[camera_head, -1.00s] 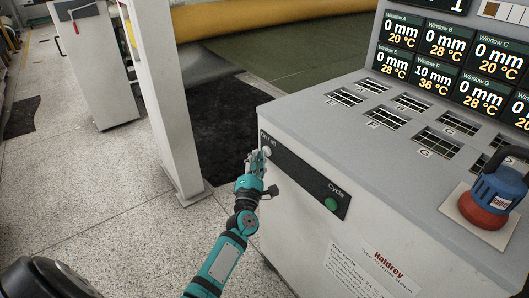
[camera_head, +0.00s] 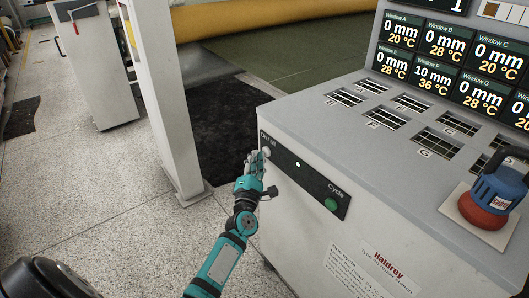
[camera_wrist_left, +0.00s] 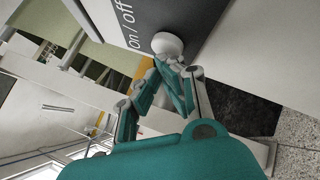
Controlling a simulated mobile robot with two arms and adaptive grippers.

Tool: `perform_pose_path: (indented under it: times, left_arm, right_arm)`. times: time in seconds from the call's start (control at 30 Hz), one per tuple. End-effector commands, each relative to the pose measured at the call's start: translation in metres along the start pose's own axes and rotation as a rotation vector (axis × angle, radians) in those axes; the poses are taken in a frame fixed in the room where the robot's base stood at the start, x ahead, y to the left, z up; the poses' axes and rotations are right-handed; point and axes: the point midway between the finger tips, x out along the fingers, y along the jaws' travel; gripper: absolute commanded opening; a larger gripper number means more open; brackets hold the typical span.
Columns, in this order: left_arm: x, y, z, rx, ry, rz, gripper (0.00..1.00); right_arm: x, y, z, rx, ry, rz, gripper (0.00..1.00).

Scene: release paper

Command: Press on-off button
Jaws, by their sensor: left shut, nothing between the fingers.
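The on/off button is a round white knob (camera_head: 267,151) at the left end of the dark panel (camera_head: 316,183) on the machine's front. It also shows in the left wrist view (camera_wrist_left: 168,44), beside the "on / off" lettering. My left gripper (camera_head: 256,160) is shut and empty, with its fingertips at the button. In the wrist view the fingertips (camera_wrist_left: 178,72) lie against or just short of the button's edge; I cannot tell if they press it. A small green light (camera_head: 297,164) glows on the panel. My right gripper is not in view.
A green Cycle button (camera_head: 331,204) sits at the panel's right end. On the machine top are several grated windows (camera_head: 387,118) and a blue and red device (camera_head: 494,196). A display (camera_head: 457,62) stands behind. A white post (camera_head: 165,95) rises left of my left arm.

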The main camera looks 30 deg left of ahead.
Motion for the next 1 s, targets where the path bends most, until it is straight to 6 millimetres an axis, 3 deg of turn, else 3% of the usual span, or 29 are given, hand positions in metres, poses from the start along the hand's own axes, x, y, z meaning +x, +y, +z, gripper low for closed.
perform_pose_path:
  times: [0.6,1.0]
  left_arm:
    - [-0.038,0.027,-0.028,0.002,0.001,-0.001,0.0]
    - [-0.042,0.03,-0.031,0.0,0.001,0.0,0.0]
  right_arm:
    - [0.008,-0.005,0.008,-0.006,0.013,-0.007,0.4]
    - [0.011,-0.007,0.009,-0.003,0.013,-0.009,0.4]
